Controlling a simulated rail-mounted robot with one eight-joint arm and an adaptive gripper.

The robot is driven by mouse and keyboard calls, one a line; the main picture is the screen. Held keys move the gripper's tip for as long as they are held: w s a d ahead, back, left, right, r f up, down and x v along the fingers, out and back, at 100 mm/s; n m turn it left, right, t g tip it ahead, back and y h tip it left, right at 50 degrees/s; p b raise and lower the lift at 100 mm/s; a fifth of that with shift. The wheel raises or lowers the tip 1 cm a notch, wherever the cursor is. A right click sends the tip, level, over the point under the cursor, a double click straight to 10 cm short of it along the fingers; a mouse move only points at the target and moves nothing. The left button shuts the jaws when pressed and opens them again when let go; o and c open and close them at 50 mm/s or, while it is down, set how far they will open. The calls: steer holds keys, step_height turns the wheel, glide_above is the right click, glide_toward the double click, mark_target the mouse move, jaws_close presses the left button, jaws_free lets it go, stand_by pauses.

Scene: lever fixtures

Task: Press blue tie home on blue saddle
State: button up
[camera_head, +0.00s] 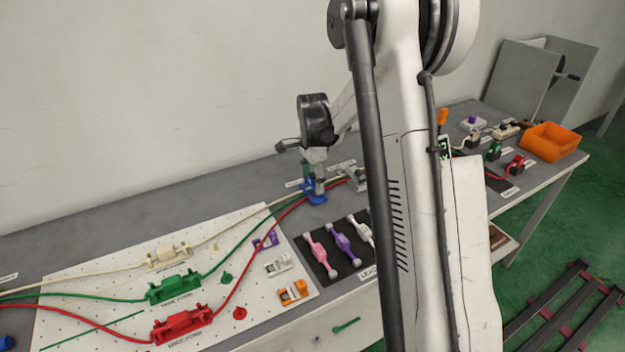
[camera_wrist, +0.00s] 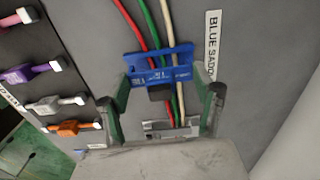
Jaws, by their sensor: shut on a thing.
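My gripper (camera_wrist: 160,78) is shut on the blue tie (camera_wrist: 150,60), with a green-padded finger at each end of it. The blue piece lies across the red, green and cream cables. The blue saddle is directly below or merged in view with the tie, so I cannot separate their edges or tell whether the tie is seated. A small dark block shows at the near side of the blue piece. In the head view my gripper (camera_head: 315,180) points down over blue parts (camera_head: 314,194) on the grey bench.
A grey clamp-like fixture (camera_wrist: 172,128) holds the cables nearby. A dark rack (camera_head: 322,272) carries pink, purple and white ties. A pegboard (camera_head: 100,265) with cream, green and red forms lies left. An orange bin (camera_head: 550,142) stands far right.

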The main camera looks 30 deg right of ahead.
steer(key=shift+f+b, duration=0.6)
steer(key=o, duration=1.3)
steer(key=shift+r, duration=0.1)
steer(key=shift+r+p, duration=1.65)
steer(key=shift+r, duration=1.8)
